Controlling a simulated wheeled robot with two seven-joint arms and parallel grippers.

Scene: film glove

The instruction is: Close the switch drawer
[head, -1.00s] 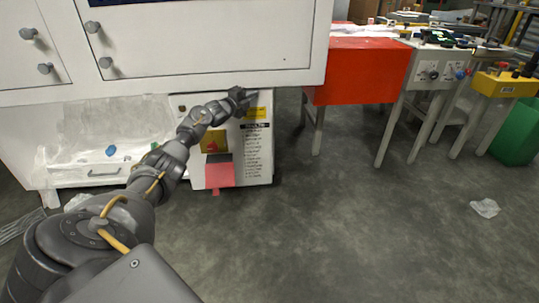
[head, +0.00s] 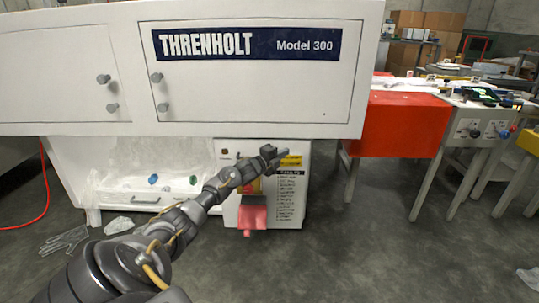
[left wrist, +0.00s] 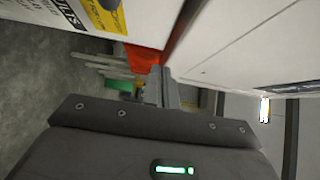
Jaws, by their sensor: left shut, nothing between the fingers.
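A white control box (head: 229,207) stands under the cabinet. A red, box-like part (head: 254,214) juts from the lower front of it, and I take this for the switch drawer. My left gripper (head: 279,153) is shut and empty in front of the box's upper part, beside a yellow label (head: 291,160). Whether it touches the box I cannot tell. In the left wrist view the shut fingers (left wrist: 165,88) point past the box's labelled face. My right gripper is not in view.
The white cabinet (head: 240,96) overhangs the box. A white shallow drawer (head: 130,197) with a dark handle sits to the left. Gloves (head: 64,241) lie on the floor. A red bench (head: 398,125) stands to the right.

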